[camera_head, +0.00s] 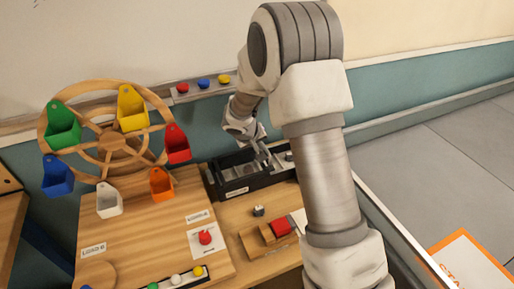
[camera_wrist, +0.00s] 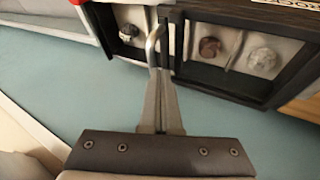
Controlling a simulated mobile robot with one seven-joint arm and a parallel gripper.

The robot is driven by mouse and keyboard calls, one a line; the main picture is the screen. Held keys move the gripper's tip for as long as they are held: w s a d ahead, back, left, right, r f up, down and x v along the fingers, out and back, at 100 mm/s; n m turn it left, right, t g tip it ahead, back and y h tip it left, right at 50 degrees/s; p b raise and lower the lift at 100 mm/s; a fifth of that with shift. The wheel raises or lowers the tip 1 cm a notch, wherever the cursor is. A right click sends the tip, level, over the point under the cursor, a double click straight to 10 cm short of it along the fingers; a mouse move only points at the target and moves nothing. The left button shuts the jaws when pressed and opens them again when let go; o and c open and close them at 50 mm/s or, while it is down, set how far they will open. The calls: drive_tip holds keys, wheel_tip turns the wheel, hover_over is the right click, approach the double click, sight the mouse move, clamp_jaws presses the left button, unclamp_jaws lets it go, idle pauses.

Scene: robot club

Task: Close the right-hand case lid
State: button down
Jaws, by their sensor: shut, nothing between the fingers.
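A black case (camera_head: 236,183) with a light interior stands at the back of the wooden table, against the wall. In the wrist view its dark frame (camera_wrist: 222,82) encloses a reddish stone (camera_wrist: 209,47) and a grey stone (camera_wrist: 262,60). Another compartment, left in the wrist view and right in the head view, holds a dark stone (camera_wrist: 128,32). My gripper (camera_wrist: 160,76) is shut and empty, close to the divider between the compartments. A bent metal handle (camera_wrist: 153,45) stands at its fingertips; contact is unclear. My arm partly hides the case's right side, and the lid's angle is unclear.
A wooden wheel (camera_head: 112,143) with coloured buckets stands left of the case. A wooden block with a red piece (camera_head: 281,227) and a small dark cube (camera_head: 258,210) lie in front. A ledge with coloured buttons (camera_head: 203,83) runs behind.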

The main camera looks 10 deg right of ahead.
drive_tip(key=w+d+b, duration=0.1)
drive_tip(key=w+d, duration=0.2)
drive_tip(key=d, duration=1.1)
drive_tip(key=shift+d, duration=0.35)
